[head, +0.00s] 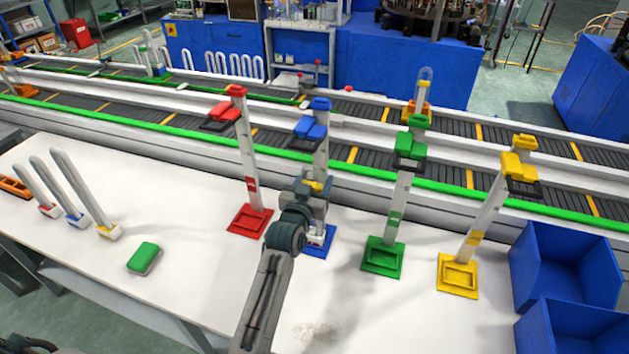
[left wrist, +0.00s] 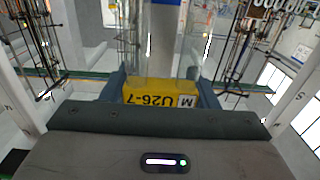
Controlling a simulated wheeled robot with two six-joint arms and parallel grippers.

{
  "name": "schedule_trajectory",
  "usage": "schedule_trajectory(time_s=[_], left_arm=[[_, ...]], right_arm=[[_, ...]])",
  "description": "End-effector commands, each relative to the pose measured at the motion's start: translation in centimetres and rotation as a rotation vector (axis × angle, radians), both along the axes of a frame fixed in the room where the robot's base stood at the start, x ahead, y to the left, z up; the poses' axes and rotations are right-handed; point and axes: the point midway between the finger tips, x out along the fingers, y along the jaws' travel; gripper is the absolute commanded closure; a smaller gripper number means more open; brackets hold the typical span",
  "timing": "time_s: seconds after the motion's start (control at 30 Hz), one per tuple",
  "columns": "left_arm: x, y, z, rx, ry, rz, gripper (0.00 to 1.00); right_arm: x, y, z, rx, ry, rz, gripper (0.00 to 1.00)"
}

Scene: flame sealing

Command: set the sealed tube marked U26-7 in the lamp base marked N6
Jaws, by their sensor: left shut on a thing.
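My left gripper (head: 314,192) is shut on the sealed tube, in front of the blue-marked stand. The tube's yellow label (left wrist: 160,95) reads U26-7 upside down in the left wrist view, with an M beside it. The label also shows as a small yellow patch in the head view (head: 316,185). Four upright white stands have red (head: 249,220), blue (head: 320,246), green (head: 381,258) and yellow (head: 458,276) bases. The gripper partly hides the blue one. I cannot read the N6 mark on any base. My right gripper is not in view.
Three white U-shaped tubes with coloured feet (head: 76,192) stand at the table's left. A green block (head: 144,258) lies near the front. Blue bins (head: 565,265) are at the right. A conveyor (head: 150,118) runs behind the table. The front middle is clear.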

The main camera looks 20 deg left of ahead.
Motion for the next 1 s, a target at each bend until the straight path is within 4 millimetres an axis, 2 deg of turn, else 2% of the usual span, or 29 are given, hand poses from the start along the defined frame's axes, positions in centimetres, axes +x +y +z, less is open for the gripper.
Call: schedule_trajectory(time_s=[0.07,0.1,0.2,0.57,0.67,1.0], left_arm=[[0.0,0.0,0.0,0.000,-0.001,0.000,0.70],[0.0,0.0,0.0,0.000,-0.001,0.000,0.38],[0.0,0.0,0.0,0.000,-0.001,0.000,0.20],[-0.5,0.0,-0.2,0.000,0.000,0.000,0.20],[-1.7,0.1,-0.4,-0.001,0.001,0.000,0.20],[-8.2,0.3,-0.4,-0.001,0.000,0.001,0.20]], right_arm=[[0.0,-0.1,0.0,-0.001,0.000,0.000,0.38],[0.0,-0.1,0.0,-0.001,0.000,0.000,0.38],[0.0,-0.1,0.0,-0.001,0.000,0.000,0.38],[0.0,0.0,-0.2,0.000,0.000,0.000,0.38],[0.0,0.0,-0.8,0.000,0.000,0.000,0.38],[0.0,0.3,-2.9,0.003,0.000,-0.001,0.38]])
